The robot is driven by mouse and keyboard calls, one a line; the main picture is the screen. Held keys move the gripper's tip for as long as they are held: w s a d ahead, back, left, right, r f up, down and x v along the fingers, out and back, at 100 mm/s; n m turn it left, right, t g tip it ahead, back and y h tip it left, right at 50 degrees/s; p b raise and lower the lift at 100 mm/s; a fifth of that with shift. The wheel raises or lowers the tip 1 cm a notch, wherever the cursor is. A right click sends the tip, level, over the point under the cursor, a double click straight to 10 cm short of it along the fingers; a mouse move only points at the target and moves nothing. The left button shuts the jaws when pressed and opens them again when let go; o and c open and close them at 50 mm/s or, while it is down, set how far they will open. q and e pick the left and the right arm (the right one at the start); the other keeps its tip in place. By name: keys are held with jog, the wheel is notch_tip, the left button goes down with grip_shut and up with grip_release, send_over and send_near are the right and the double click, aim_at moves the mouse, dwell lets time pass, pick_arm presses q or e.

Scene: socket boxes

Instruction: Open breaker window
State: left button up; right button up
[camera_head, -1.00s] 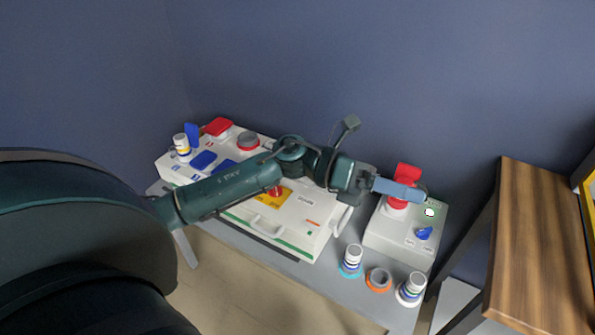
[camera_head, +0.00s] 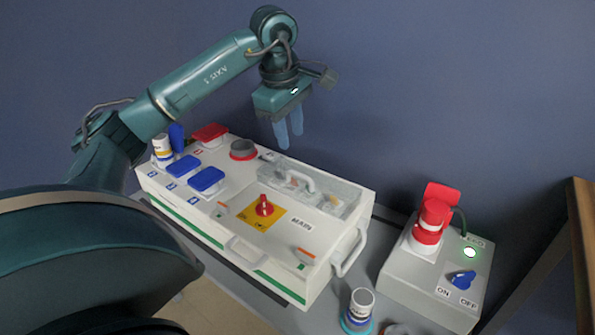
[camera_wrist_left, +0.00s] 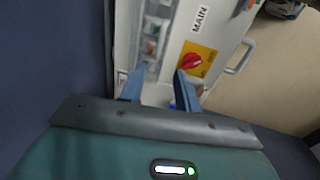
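The breaker window (camera_head: 335,199) is a clear cover with a light handle (camera_head: 300,178), set in the top of the white main box (camera_head: 345,250) along its back right. It looks closed, with small parts visible beneath. It also shows between the finger lines in the left wrist view (camera_wrist_left: 153,45). My left gripper (camera_head: 289,134) hangs above the back of the box with blue fingers pointing down. The fingers are apart and empty, also in the wrist view (camera_wrist_left: 158,88). They do not touch the window. My right gripper is not in view.
A red rotary switch (camera_head: 264,206) on a yellow plate sits in front of the window. Blue socket covers (camera_head: 206,179) lie at the left. A smaller box (camera_head: 440,275) with a red plug (camera_head: 432,220) stands right. A loose connector (camera_head: 359,305) stands in front.

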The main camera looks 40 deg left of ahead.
aim_at(296, 175)
pick_arm(q)
jog(key=f, duration=0.2)
jog(key=w+f+b, duration=0.1)
jog(key=f, duration=0.2)
jog(key=f+b, duration=0.1)
jog(key=f, duration=0.2)
jog(key=shift+w+a+f, duration=0.1)
jog(key=shift+w+f, duration=0.1)
jog(key=shift+w, duration=0.1)
jog(key=shift+w+f, duration=0.2)
jog(key=shift+f, duration=0.4)
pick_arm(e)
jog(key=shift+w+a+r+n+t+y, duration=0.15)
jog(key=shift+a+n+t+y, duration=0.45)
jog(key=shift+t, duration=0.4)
pick_arm(q)
jog(key=shift+c, duration=0.2)
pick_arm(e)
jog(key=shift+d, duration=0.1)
pick_arm(q)
grip_shut()
